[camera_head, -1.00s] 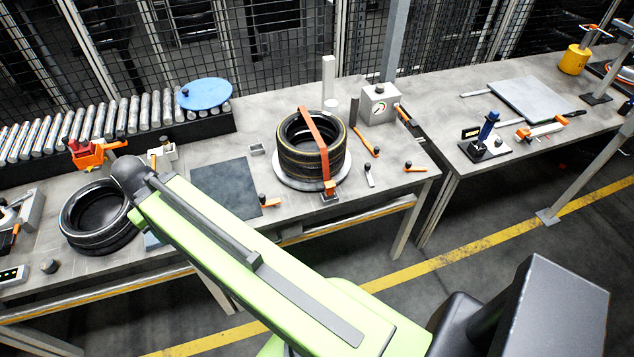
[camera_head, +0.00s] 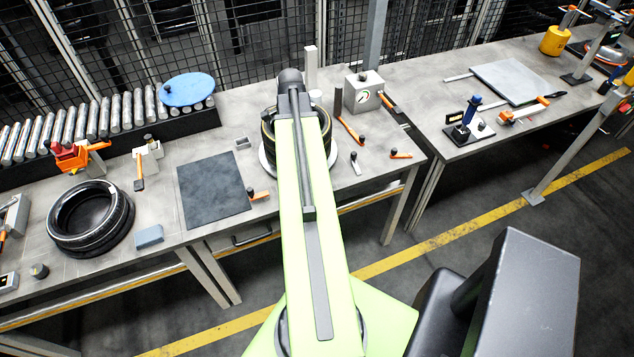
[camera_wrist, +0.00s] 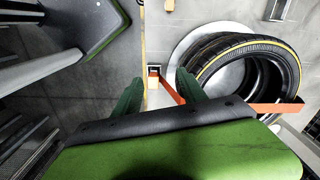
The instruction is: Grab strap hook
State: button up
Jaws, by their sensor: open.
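The strap hook (camera_wrist: 154,80) is a small orange and pale piece at the end of an orange strap (camera_wrist: 275,107). In the wrist view it lies by the table edge, between the two dark green fingers of my gripper (camera_wrist: 160,88). The fingers are apart and nothing is clamped; whether they touch the hook I cannot tell. In the head view my arm covers the hook, the strap and most of the tyre stack (camera_head: 325,125).
A dark mat (camera_head: 213,190) and another tyre (camera_head: 90,215) lie to the left. A roller conveyor (camera_head: 75,125) runs behind. The floor in front looks clear.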

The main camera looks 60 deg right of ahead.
jog(key=s+d+m, duration=0.3)
jog(key=s+d, duration=0.2)
jog(key=f+b, duration=1.7)
jog(key=shift+s+a+f+b, duration=0.1)
jog(key=shift+a+f+b, duration=0.25)
jog(key=shift+r, duration=0.2)
grip_shut()
